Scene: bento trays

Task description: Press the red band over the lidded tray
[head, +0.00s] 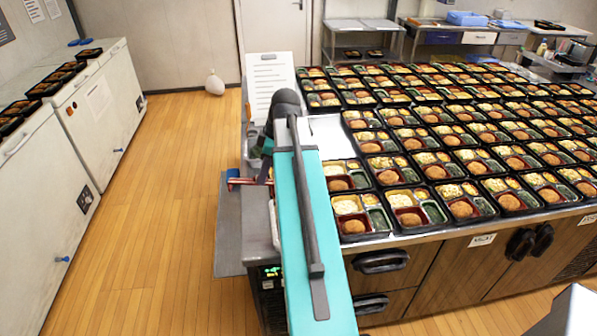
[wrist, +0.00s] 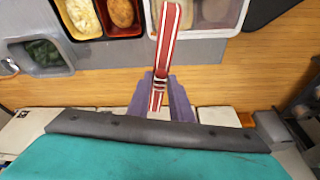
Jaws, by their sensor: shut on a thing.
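The red band (wrist: 168,50), a flat strip with white edges, is in my gripper (wrist: 161,92) in the wrist view. The purple fingers are shut on its lower part, and its upper part reaches towards the counter edge. At the top right of the wrist view is a pale-rimmed tray (wrist: 222,31), cut off by the frame. I cannot tell whether it is the lidded tray.
Rows of filled black trays (head: 352,238) cover the counter right of my arm. White chest freezers (head: 95,100) line the left wall. The wooden floor (head: 165,200) between is clear, apart from a small white bag (head: 215,84).

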